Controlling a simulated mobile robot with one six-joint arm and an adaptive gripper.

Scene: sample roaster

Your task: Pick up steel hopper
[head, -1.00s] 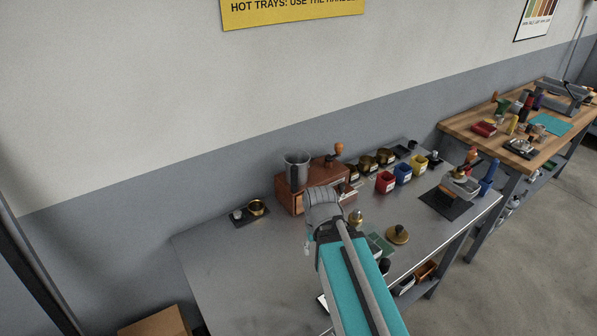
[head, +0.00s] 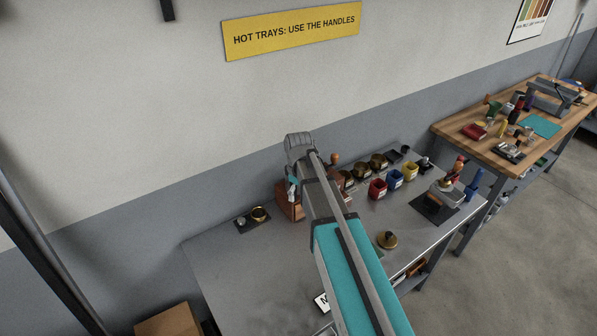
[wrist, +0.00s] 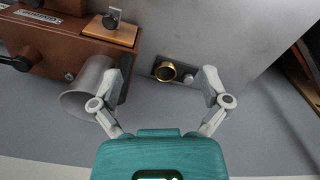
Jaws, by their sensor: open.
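In the head view my arm hides the hopper, and only part of the wooden machine (head: 289,207) shows.
A small dark tray (head: 252,221) with a brass cup (head: 259,214) lies left of the machine. Red (head: 377,189), blue (head: 394,179) and yellow (head: 410,171) containers stand to the right. A brass disc (head: 387,240) is near the front. The left of the steel table (head: 235,270) is bare.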

